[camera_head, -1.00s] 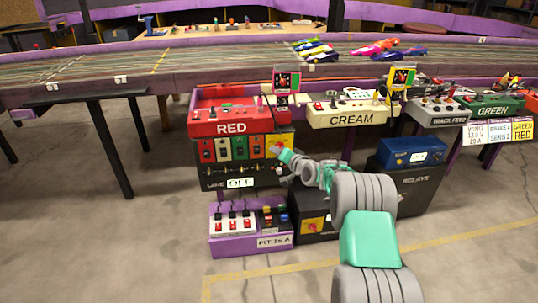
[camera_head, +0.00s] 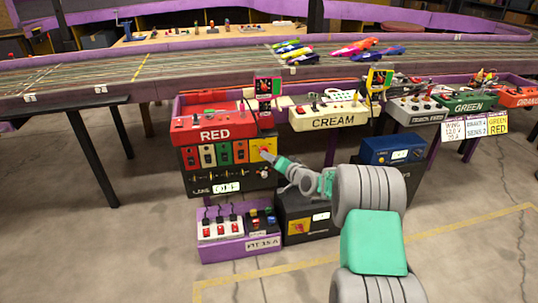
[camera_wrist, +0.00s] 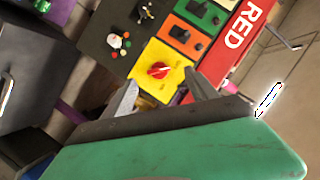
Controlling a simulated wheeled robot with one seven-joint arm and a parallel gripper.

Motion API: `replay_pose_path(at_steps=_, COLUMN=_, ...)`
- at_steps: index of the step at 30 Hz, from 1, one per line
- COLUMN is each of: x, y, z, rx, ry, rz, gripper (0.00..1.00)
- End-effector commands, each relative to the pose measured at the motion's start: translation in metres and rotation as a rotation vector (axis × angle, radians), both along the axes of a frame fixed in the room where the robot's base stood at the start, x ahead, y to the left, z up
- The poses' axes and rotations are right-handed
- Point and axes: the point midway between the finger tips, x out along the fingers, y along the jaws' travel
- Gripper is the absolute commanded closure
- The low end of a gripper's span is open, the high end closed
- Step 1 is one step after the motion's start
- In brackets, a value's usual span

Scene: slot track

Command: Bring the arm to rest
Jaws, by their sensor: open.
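My gripper (camera_wrist: 160,95) is open in the wrist view, its two grey fingers apart with nothing between them. Beyond the fingertips is a yellow panel with a red knob (camera_wrist: 158,69); I cannot tell how near it is. In the head view my gripper (camera_head: 264,156) points at the yellow panel (camera_head: 262,146) at the right end of the row below the RED box (camera_head: 215,123). My arm reaches in from the lower right, and its green and grey links cover part of the black boxes behind it.
The CREAM box (camera_head: 330,118) sits right of the RED box. A blue box (camera_head: 392,149) stands close behind my arm. A purple tray of switches (camera_head: 240,245) is low on the left. The slot track (camera_head: 200,68) runs across the back. Floor at left is clear.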

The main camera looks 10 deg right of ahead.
Motion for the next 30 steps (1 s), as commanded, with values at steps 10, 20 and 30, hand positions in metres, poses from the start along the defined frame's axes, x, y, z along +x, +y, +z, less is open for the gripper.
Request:
replay_pose_path(at_steps=10, x=-0.007, y=0.002, z=0.001, rx=0.001, ry=0.007, rz=0.007, gripper=0.33)
replay_pose_path(at_steps=20, x=-0.111, y=0.057, z=0.192, rx=-0.353, ry=0.276, rz=0.168, gripper=0.33)
replay_pose_path(at_steps=30, x=-0.349, y=0.061, z=0.347, rx=-0.687, ry=0.694, rz=0.308, gripper=0.33)
